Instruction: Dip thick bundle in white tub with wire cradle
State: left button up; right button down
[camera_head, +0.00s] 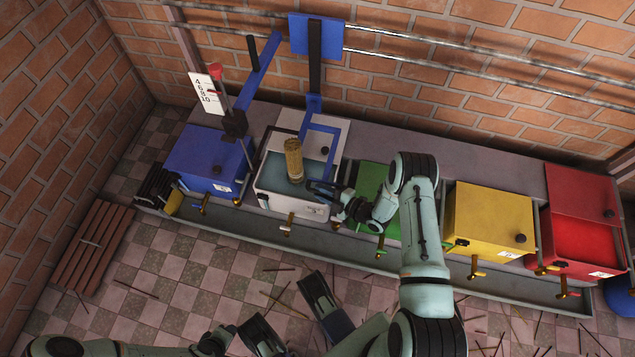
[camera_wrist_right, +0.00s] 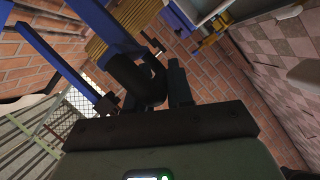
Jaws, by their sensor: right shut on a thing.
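The thick tan bundle (camera_head: 293,160) is upright over the open white tub (camera_head: 290,205), which holds bluish liquid. Its lower end is at or just above the liquid; I cannot tell which. A blue frame (camera_head: 332,150) stands beside the bundle; I cannot make out separate cradle wires. My right gripper (camera_head: 322,190) is at the tub's right side, shut on a dark cylindrical grip (camera_wrist_right: 138,82) next to blue bars (camera_wrist_right: 62,58). The bundle (camera_wrist_right: 86,45) also shows in the wrist view, beyond the fingers. My left gripper (camera_head: 285,303) is open and empty, low over the floor.
A blue box (camera_head: 208,160) stands left of the tub; green (camera_head: 367,190), yellow (camera_head: 490,222) and red (camera_head: 583,240) boxes stand to its right. A marked post (camera_head: 234,125) rises near the blue box. A wooden slatted rack (camera_head: 92,243) and scattered sticks lie on the floor.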

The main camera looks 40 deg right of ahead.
jog(key=shift+s+d+f, duration=0.1)
jog(key=shift+s+f, duration=0.1)
jog(key=shift+f, duration=0.15)
jog(key=c, duration=1.1)
grip_release()
pick_arm(q)
jog(key=shift+w, duration=0.1)
pick_arm(e)
jog(key=shift+w, duration=0.1)
jog(key=shift+r, duration=0.1)
jog(key=shift+s+d, duration=0.1)
jog(key=shift+s, duration=0.15)
pick_arm(q)
jog(key=shift+t, duration=0.3)
jog(key=shift+w+d+r+p, duration=0.15)
jog(key=shift+d+r+p, duration=0.15)
jog(key=shift+r+p, duration=0.35)
jog(key=shift+w+d+r+p, duration=0.15)
jog(key=shift+d+r+p, duration=0.2)
jog(key=shift+r, duration=0.5)
jog(key=shift+w+d+r+p, duration=0.2)
jog(key=shift+r+p, duration=0.35)
jog(key=shift+r, duration=0.2)
pick_arm(e)
jog(key=v, duration=1.3)
